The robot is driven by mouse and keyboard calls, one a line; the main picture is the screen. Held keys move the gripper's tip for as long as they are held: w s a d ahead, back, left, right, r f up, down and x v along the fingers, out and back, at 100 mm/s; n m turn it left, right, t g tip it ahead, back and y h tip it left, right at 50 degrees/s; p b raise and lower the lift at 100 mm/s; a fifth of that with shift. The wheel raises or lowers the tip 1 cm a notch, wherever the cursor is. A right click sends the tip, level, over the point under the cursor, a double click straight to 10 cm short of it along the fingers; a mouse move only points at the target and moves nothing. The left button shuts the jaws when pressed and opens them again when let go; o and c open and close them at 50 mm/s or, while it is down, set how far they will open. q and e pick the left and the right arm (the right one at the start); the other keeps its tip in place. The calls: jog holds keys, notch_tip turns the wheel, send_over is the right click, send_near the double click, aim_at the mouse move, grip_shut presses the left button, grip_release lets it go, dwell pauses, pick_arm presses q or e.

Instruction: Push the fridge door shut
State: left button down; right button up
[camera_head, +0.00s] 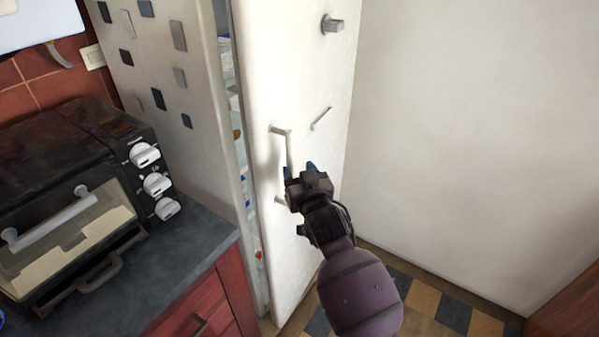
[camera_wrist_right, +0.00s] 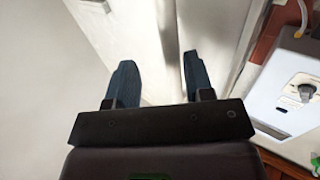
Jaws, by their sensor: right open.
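The white fridge door (camera_head: 290,60) stands slightly ajar in the head view. A narrow gap between it and the fridge body (camera_head: 205,50) shows items inside. A pale bar handle (camera_head: 288,150) is on the door's front. My right gripper (camera_head: 299,170) is in front of the door at the handle, its blue fingertips close to it; I cannot tell whether they touch. In the right wrist view my right gripper (camera_wrist_right: 158,80) has its two fingers apart, with nothing seen gripped between them. The white door surface shows behind the fingers. My left gripper is not in view.
A black toaster oven (camera_head: 75,190) with white knobs sits on the dark counter (camera_head: 190,270) at left, above red cabinets (camera_head: 205,310). A bare white wall (camera_head: 460,120) is at right. Checkered floor (camera_head: 430,305) shows at the bottom right.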

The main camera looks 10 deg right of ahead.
jog(key=s+d, duration=0.2)
jog(key=s, duration=0.8)
jog(key=shift+s+b, duration=0.3)
jog(key=shift+b, duration=0.1)
